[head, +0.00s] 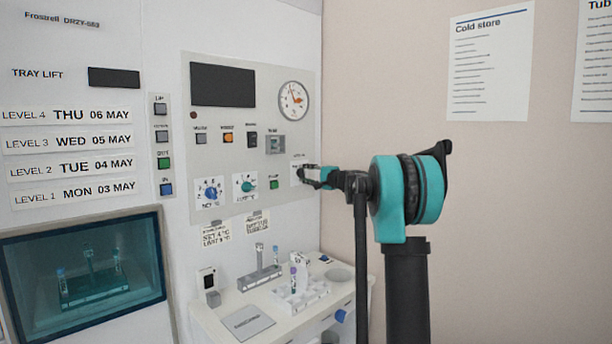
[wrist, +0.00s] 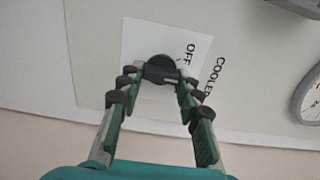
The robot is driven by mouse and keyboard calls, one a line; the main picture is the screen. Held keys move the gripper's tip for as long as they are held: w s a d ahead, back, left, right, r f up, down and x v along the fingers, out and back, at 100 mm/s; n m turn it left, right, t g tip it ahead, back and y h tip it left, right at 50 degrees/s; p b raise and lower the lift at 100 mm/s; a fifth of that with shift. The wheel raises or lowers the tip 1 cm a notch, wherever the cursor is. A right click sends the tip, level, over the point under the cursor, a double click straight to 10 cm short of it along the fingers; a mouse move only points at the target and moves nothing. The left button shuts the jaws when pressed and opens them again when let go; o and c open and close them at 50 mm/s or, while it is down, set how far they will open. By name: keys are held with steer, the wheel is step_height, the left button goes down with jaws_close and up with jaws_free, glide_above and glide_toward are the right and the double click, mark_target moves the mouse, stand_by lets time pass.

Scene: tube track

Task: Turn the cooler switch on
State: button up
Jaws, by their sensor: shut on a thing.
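The cooler switch (wrist: 161,69) is a dark round knob with a bar across it, on a white label plate that reads OFF beside it, with COOLER printed next to the plate in the wrist view. My gripper (wrist: 160,76) is at the knob, with its two fingertips on either side of the bar and shut on it. In the head view my gripper (head: 312,175) reaches the lower right of the grey control panel (head: 240,187).
Left of the switch are two blue-green dials, a green button (head: 274,184) and several other buttons. A round gauge (head: 293,101) is above. Below stands a white counter (head: 215,322) with a tube rack (head: 262,277) and a white tray (head: 300,297). The side wall is close on the right.

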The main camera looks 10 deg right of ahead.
steer(key=shift+f+m, duration=0.2)
steer(key=shift+m, duration=3.6)
steer(key=o, duration=1.2)
steer(key=shift+c, duration=0.2)
steer(key=shift+s, duration=0.1)
steer(key=v, duration=1.2)
